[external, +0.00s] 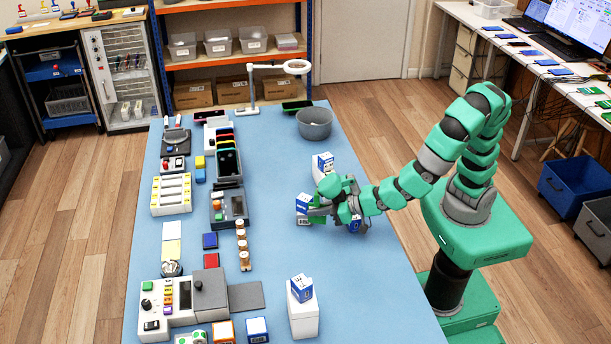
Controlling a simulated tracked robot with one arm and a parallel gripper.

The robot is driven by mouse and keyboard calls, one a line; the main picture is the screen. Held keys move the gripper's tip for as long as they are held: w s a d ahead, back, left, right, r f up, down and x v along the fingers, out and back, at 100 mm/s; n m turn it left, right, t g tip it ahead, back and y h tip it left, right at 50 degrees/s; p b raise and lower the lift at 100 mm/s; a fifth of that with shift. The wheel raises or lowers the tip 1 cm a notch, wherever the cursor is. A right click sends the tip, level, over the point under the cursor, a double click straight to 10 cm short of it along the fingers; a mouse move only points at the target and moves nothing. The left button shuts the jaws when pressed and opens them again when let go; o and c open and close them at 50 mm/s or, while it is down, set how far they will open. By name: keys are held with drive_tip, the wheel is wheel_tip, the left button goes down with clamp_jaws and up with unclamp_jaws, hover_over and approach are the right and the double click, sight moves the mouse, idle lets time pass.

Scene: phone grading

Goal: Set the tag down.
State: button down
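No object can be clearly made out as the tag at this size. My gripper (318,210) is low over the middle right of the blue-topped table (275,245), pointing left. A blue-and-white block (302,202) is right at its fingertips. I cannot tell whether the fingers touch or hold it. Another small blue-and-white piece (355,223) shows under my wrist, partly hidden. A blue-and-white block on a white box (323,164) stands just behind my gripper. A similar block (301,287) sits tilted on a white box (303,317) at the front.
A grey bowl (314,124) and a magnifier lamp (252,90) stand at the back. Trays, a grey device (229,207) and wooden pegs (242,247) fill the left side. A control panel (182,300) is at front left. The table's middle strip is clear.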

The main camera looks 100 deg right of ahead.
drive_tip(key=shift+w+p, duration=0.4)
drive_tip(key=shift+p, duration=1.3)
drive_tip(key=shift+w+a+p, duration=0.1)
drive_tip(key=shift+p, duration=0.25)
drive_tip(key=w, duration=0.4)
drive_tip(key=w+f+p, duration=0.1)
drive_tip(key=w, duration=0.4)
drive_tip(key=w+a+p, duration=0.1)
drive_tip(key=w, duration=0.3)
drive_tip(key=shift+w+f, duration=0.2)
wheel_tip(320, 180, down, 4)
drive_tip(key=b, duration=0.3)
drive_tip(key=shift+r, duration=0.15)
drive_tip(key=c, duration=1.6)
unclamp_jaws()
